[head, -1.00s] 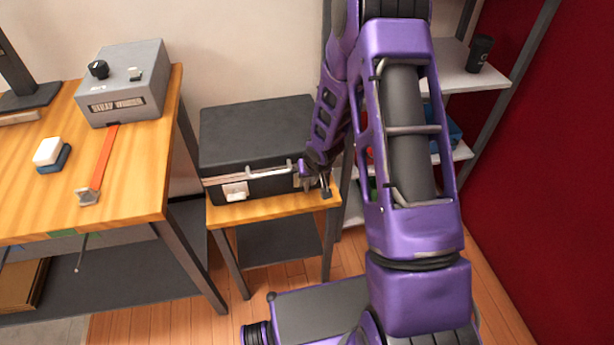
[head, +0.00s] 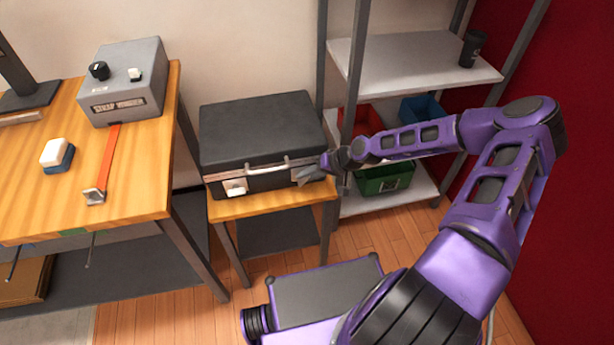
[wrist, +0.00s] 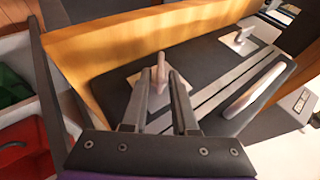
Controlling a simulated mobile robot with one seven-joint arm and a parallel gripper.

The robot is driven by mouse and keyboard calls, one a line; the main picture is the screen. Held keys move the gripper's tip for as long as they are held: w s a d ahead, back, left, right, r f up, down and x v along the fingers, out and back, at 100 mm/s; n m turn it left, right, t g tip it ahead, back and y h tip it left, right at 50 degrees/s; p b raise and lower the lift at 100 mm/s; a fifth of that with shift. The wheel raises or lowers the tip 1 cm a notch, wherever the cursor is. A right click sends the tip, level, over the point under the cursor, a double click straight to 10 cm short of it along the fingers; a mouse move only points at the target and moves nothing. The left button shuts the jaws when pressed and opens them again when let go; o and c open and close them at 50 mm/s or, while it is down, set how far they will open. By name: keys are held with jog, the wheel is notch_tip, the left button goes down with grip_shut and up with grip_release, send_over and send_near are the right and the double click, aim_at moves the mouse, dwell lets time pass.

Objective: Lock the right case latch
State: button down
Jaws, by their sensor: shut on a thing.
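The black case (head: 258,125) lies closed on a small wooden stand, its handle (head: 282,164) on the front face. The left latch (head: 236,187) shows as a pale plate with a lever. My gripper (head: 308,174) is at the front right of the case and largely covers the right latch in the head view. In the wrist view, my gripper (wrist: 161,80) is shut on the upright lever of the right latch (wrist: 160,65), its plate around the fingertips. The left latch (wrist: 240,37) and handle (wrist: 262,88) also show there, apart from my fingers.
The wooden workbench (head: 140,190) with a grey box (head: 125,82) stands left of the case. A shelf rack (head: 410,58) with a green bin (head: 383,178) and a dark cup (head: 473,49) stands at the right, close to my forearm. Floor shows in front of the rack.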

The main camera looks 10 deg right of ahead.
jog(key=y+b, duration=0.1)
jog(key=b, duration=0.1)
jog(key=f+y+b, duration=0.1)
jog(key=b, duration=0.2)
jog(key=shift+d+f+m+t+y, duration=0.2)
jog(key=shift+d+m+t+y, duration=0.1)
jog(key=shift+m+y, duration=0.1)
jog(key=shift+y+b, duration=1)
jog(key=shift+b, duration=0.05)
jog(key=shift+m+t+y+b, duration=0.3)
jog(key=shift+m+y+b, duration=0.25)
jog(key=shift+y, duration=0.55)
jog(key=shift+f+m+t+y, duration=0.1)
jog(key=shift+m+t+y, duration=0.35)
jog(key=shift+y, duration=0.75)
jog(key=shift+s, duration=0.1)
jog(key=c, duration=1)
grip_release()
jog(key=shift+a, duration=0.1)
jog(key=shift+o, duration=0.2)
